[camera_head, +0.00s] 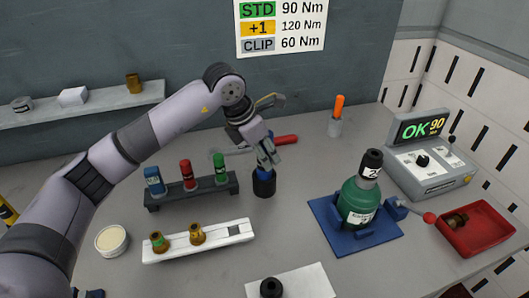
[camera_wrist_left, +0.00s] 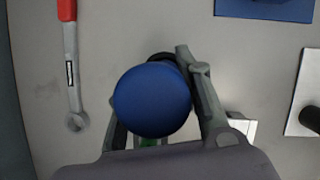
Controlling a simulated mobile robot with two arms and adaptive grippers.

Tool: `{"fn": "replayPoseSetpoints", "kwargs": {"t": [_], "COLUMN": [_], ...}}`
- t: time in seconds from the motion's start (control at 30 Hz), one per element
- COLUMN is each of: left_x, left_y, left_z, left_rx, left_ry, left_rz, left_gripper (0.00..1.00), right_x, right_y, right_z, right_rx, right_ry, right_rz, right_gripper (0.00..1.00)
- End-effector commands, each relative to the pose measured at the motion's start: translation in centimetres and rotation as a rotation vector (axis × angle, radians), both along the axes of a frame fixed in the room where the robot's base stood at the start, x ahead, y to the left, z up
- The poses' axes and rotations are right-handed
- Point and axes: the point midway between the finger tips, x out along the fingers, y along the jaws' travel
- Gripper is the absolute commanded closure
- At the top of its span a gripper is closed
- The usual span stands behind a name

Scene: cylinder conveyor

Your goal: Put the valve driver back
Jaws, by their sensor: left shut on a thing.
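The valve driver shows in the left wrist view as a round blue handle top (camera_wrist_left: 152,100) between my left gripper's fingers (camera_wrist_left: 160,112). In the head view my left gripper (camera_head: 267,160) points down, shut on the driver, directly over a small black cup-like holder (camera_head: 264,187). A bit of blue shows at the holder's mouth. The driver's lower part is hidden, so I cannot tell how deep it sits. My right gripper is not in view.
A red-handled wrench (camera_head: 285,140) lies behind the holder. A dark rack (camera_head: 210,195) with several colored pieces stands to its left, a white tray (camera_head: 220,240) in front. To the right are a blue fixture (camera_head: 378,238) with a green bottle, a red bin (camera_head: 490,240) and a control box (camera_head: 435,180).

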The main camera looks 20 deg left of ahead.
Motion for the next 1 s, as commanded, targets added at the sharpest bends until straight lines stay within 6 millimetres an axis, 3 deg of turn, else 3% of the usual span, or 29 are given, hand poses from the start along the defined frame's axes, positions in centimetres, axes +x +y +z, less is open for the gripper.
{"fn": "replayPoseSetpoints", "kwargs": {"t": [0.73, 0.77, 1.0], "left_x": [0.1, 0.1, 0.0], "left_y": [0.0, 0.0, 0.0], "left_z": [-1.6, -1.5, -1.6], "left_rx": [-0.003, -0.003, -0.001], "left_ry": [-0.004, -0.004, -0.003], "left_rz": [0.000, 0.000, 0.000], "left_gripper": [1.00, 0.66, 0.50], "right_x": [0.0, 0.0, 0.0], "right_y": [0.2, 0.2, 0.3], "right_z": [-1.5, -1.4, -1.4], "right_rx": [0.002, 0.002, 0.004], "right_ry": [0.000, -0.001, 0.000], "right_rz": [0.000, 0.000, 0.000], "right_gripper": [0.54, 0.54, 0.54]}}
